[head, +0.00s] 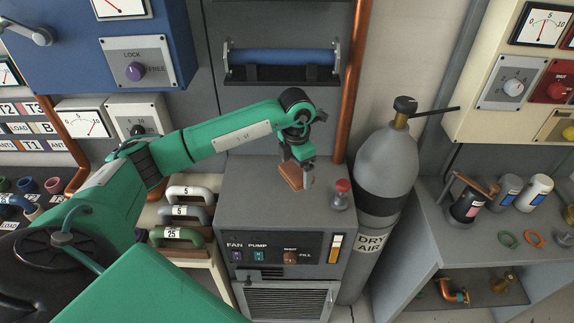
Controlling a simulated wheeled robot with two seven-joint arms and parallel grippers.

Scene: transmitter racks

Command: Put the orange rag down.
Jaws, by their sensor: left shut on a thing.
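My left arm reaches in from the left, and its gripper (308,165) points down over the top of the grey fan and pump cabinet (250,205). It is shut on the orange rag (294,177), a small brownish-orange piece at the fingertips. The rag is at or just above the cabinet top; I cannot tell whether it touches. The fingers partly hide it. My right gripper is not in view.
A small red-topped fitting (341,194) stands on the cabinet top, just right of the rag. A grey dry air cylinder (386,165) stands to the right. A copper pipe (355,85) runs down behind. The cabinet top's left part is bare.

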